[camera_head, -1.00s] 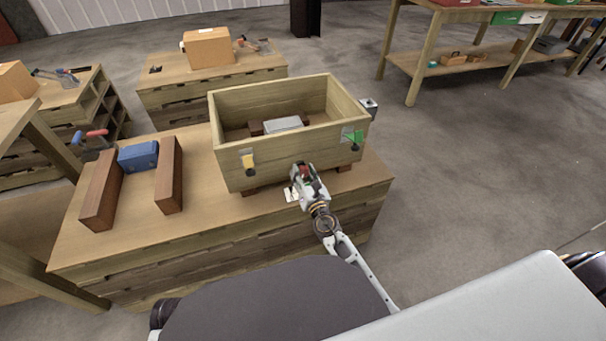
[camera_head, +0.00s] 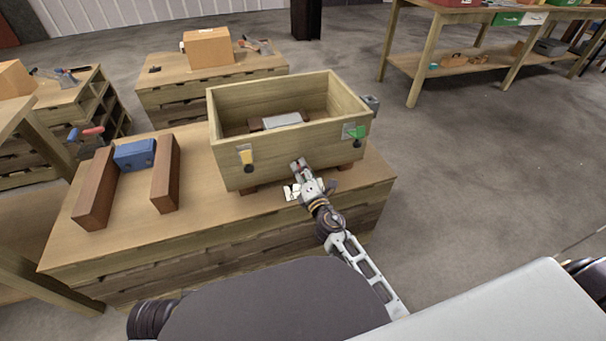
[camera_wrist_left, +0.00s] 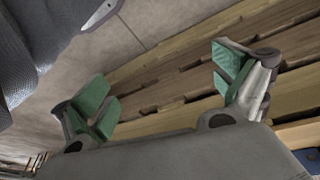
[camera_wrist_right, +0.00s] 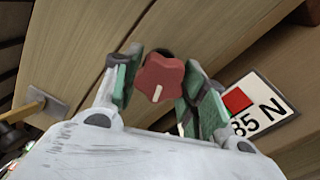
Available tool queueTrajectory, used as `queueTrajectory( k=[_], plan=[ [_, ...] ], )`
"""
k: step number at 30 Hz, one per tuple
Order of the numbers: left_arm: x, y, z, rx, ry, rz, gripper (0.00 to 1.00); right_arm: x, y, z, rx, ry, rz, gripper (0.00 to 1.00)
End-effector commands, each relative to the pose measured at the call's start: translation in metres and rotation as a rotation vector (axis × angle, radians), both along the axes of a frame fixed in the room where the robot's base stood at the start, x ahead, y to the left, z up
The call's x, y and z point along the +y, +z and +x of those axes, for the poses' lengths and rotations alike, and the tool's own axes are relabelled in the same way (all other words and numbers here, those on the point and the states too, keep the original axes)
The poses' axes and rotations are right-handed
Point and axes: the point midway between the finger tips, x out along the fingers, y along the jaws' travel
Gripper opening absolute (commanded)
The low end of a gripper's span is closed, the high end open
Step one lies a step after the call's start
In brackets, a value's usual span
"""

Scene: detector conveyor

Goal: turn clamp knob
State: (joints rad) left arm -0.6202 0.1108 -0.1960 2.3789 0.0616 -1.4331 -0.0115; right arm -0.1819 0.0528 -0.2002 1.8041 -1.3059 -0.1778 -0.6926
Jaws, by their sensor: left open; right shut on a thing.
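The red lobed clamp knob (camera_wrist_right: 160,77) with a white pointer mark sits on the front wall of the wooden box (camera_head: 300,160). My right gripper (camera_wrist_right: 158,85) has its green-padded fingers on both sides of the knob and is shut on it. In the head view my right gripper (camera_head: 299,168) is at the box's front wall, and the knob is hidden there. My left gripper (camera_wrist_left: 165,90) is open and empty beside the bench's slatted wooden side. It is out of the head view.
A white label (camera_wrist_right: 262,108) with a red square and "85 N" is beside the knob. The box front carries a yellow tag (camera_head: 246,155) and a green one (camera_head: 354,131). A blue block (camera_head: 135,153) lies between two brown bars (camera_head: 97,187) on the bench (camera_head: 225,220).

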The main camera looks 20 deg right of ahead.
Motion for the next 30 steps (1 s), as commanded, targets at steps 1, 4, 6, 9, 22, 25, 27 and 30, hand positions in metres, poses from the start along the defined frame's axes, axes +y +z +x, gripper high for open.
queueTrajectory(
  k=[1,4,6,9,22,25,27,30],
  plan=[
    [0.0,0.002,0.001,-0.007,-0.001,-0.002,0.97,-0.001,-0.001,0.0,0.001,-0.003,0.039,0.18],
    [-0.001,0.007,-0.001,-0.011,-0.002,-0.005,0.97,-0.001,-0.001,0.0,0.004,-0.003,0.111,0.18],
    [-0.001,0.009,-0.002,-0.013,-0.003,-0.006,0.97,-0.001,-0.001,0.0,0.005,-0.003,0.153,0.18],
    [-0.001,0.011,-0.003,-0.018,-0.005,-0.011,0.97,-0.001,-0.001,0.0,0.008,-0.004,0.201,0.18],
    [-0.003,0.001,-0.002,-0.022,-0.004,-0.02,0.97,-0.001,0.0,0.0,0.01,-0.004,0.266,0.18],
    [-0.003,0.002,-0.001,-0.024,-0.004,-0.019,0.97,-0.001,0.0,0.0,0.01,-0.004,0.265,0.18],
    [-0.003,0.002,-0.001,-0.026,-0.004,-0.019,0.97,-0.001,0.0,0.0,0.01,-0.004,0.265,0.18],
    [-0.003,0.002,0.0,-0.028,-0.003,-0.018,0.97,-0.001,0.0,0.0,0.01,-0.004,0.265,0.5]
  ],
)
